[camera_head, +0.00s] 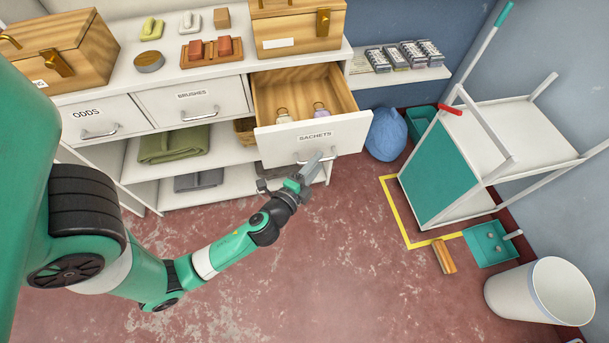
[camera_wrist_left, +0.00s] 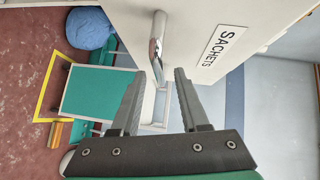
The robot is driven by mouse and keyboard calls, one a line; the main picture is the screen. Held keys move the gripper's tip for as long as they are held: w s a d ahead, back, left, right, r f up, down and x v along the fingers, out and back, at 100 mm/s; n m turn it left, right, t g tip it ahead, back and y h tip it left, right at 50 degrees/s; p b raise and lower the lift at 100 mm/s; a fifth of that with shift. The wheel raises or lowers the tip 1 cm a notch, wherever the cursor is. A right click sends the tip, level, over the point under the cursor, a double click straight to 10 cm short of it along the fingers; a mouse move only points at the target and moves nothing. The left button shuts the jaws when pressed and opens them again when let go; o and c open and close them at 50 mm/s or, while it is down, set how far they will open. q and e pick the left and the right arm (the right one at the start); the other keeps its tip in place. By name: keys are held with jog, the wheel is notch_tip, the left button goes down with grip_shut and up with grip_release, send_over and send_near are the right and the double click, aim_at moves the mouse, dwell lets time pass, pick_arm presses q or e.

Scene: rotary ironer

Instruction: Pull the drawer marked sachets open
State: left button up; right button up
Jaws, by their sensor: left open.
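The sachets drawer (camera_head: 312,130) stands pulled out from the cabinet in the head view, with its wooden inside showing and a few small items in it. Its white front carries the label SACHETS (camera_wrist_left: 222,47) and a metal bar handle (camera_wrist_left: 157,45), both also in the left wrist view. My left gripper (camera_head: 300,176) is just in front of the drawer front, by the handle. In the left wrist view the two fingers (camera_wrist_left: 159,90) are apart, with the handle's lower end near the gap between their tips. I cannot tell whether they touch it. My right gripper is not in view.
Closed drawers ODDS (camera_head: 100,117) and BRUSHES (camera_head: 192,101) sit left of the open one. A blue bag (camera_head: 386,135) and a white-and-teal cart (camera_head: 440,175) stand to the right. A white bin (camera_head: 540,291) is at lower right. The floor in front is mostly clear.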

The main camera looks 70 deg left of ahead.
pick_arm(q)
jog(key=v, duration=0.9)
jog(key=shift+s+b, duration=0.3)
jog(key=shift+b, duration=0.1)
jog(key=shift+w+r, duration=0.1)
